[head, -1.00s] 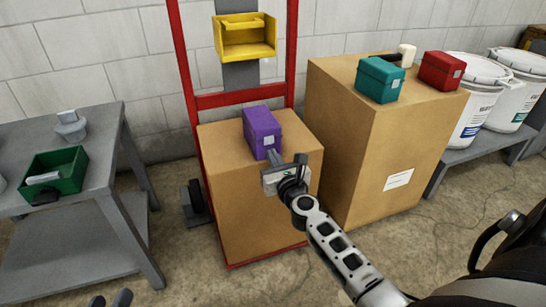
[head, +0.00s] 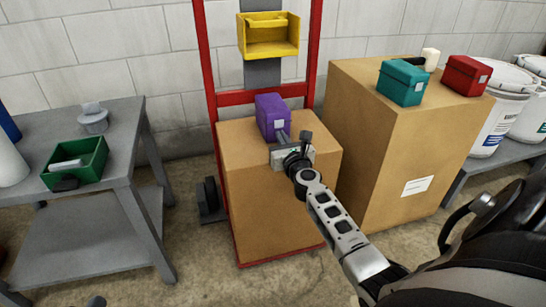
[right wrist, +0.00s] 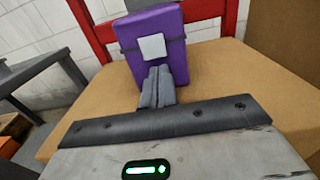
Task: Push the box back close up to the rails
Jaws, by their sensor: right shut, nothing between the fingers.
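The purple box (head: 273,117) stands upright on top of the cardboard carton (head: 285,205), near its back edge. It is in front of the red rails (head: 235,99); I cannot tell whether any gap is left behind it. My right gripper (head: 284,136) is shut and empty, its fingertips at the box's near face. In the right wrist view the shut fingers (right wrist: 158,88) are against or just short of the purple box (right wrist: 152,45), below its pale label. Of my left gripper (head: 95,301), only a dark tip shows at the bottom edge.
A taller carton (head: 390,150) with a teal box (head: 403,82) and a red box (head: 466,75) stands close on the right. A grey table (head: 125,120) with a green bin (head: 75,163) is on the left.

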